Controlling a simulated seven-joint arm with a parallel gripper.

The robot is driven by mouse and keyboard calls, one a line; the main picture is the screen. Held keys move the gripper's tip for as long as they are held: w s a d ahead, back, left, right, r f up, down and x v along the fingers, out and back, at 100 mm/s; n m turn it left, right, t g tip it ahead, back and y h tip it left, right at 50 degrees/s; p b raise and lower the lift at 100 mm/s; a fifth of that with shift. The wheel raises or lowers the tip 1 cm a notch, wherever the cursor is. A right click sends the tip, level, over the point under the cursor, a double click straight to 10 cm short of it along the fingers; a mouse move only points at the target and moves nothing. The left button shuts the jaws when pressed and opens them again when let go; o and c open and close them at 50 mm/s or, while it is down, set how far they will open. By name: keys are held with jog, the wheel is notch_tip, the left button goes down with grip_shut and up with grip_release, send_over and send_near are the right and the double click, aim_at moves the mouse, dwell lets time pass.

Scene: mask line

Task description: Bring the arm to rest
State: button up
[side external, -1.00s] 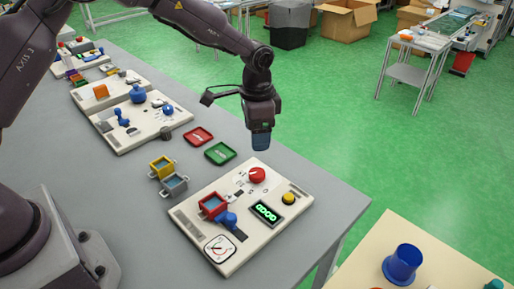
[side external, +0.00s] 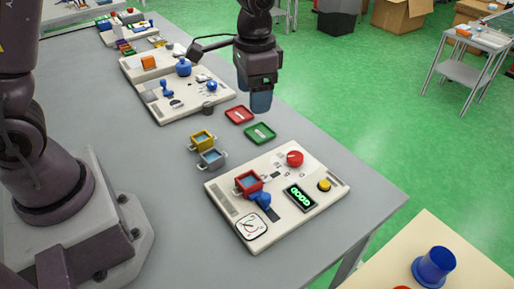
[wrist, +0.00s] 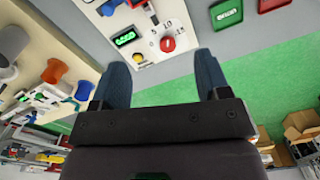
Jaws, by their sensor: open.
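My gripper (side external: 260,102) hangs in the air above the table's far edge, behind the green tray, with its blue fingers pointing down in the side view. In the wrist view my gripper (wrist: 160,80) has its two blue fingers spread wide apart with nothing between them. The grey table (side external: 160,210) lies below. My gripper touches none of these.
A red tray (side external: 239,115) and a green tray (side external: 260,133) lie flat nearby. More panels (side external: 195,100) line the table's far part. A cream table (side external: 455,255) holds a blue cup (side external: 434,265).

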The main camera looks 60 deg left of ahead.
jog(key=s+a+r+n+t, duration=0.1)
jog(key=s+r+t, duration=0.2)
jog(key=s+r, duration=0.3)
jog(key=s+a+r+n+t, duration=0.2)
jog(key=s+r, duration=0.4)
jog(key=s, duration=0.6)
jog(key=shift+a+r+t, duration=0.2)
jog(key=shift+a+t, duration=0.1)
jog(key=shift+t, duration=0.1)
dwell(1.6)
